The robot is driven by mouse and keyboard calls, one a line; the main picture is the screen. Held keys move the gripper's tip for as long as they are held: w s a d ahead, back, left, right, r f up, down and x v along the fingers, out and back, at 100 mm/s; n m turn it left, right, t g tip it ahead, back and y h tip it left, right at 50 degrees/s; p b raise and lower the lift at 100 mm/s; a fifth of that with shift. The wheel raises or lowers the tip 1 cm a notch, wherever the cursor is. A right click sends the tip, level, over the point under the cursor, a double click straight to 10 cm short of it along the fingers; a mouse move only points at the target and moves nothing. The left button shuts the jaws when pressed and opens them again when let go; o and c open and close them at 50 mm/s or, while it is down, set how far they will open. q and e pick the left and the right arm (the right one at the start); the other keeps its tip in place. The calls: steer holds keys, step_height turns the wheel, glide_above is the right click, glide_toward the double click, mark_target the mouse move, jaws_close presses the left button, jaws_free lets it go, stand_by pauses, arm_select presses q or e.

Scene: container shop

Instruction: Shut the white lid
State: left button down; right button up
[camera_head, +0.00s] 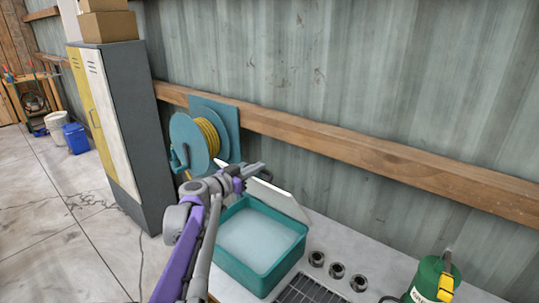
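A teal box (262,276) stands on the light worktop with its top open, showing a pale inside. Its white lid (282,201) is raised along the back edge and leans away from the opening. My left gripper (259,172) is at the lid's upper left part, above the box's back left corner. The arm hides part of the lid and the box's left side. The dark fingertips are small, and I cannot tell whether they touch the lid or how far apart they are. My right gripper is out of view.
Several dark metal rings (337,270) and a black grate (308,290) lie right of the box. A green canister (427,280) stands at the far right. A teal hose reel (195,142) hangs on the wall behind. A grey locker (133,125) stands at the left.

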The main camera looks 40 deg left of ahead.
mark_target(252, 181)
arm_select(q)
steer(key=s+f+t, duration=0.2)
steer(key=s+f, duration=0.1)
steer(key=s+f+t+b, duration=0.1)
steer(key=s, duration=0.1)
steer(key=shift+s+a+f, duration=0.15)
steer(key=shift+s+a, duration=0.1)
steer(key=s+f+b, duration=0.3)
steer(key=f, duration=0.2)
steer(key=s+f+t+b, duration=0.1)
steer(key=s+f+b, duration=0.2)
steer(key=f+b, duration=0.1)
steer(key=s+f+t+b, duration=0.1)
steer(key=s+f+b, duration=0.2)
steer(key=f, duration=0.3)
steer(key=shift+a+h, duration=0.15)
steer(key=shift+h, duration=0.15)
steer(key=shift+s+f, duration=0.15)
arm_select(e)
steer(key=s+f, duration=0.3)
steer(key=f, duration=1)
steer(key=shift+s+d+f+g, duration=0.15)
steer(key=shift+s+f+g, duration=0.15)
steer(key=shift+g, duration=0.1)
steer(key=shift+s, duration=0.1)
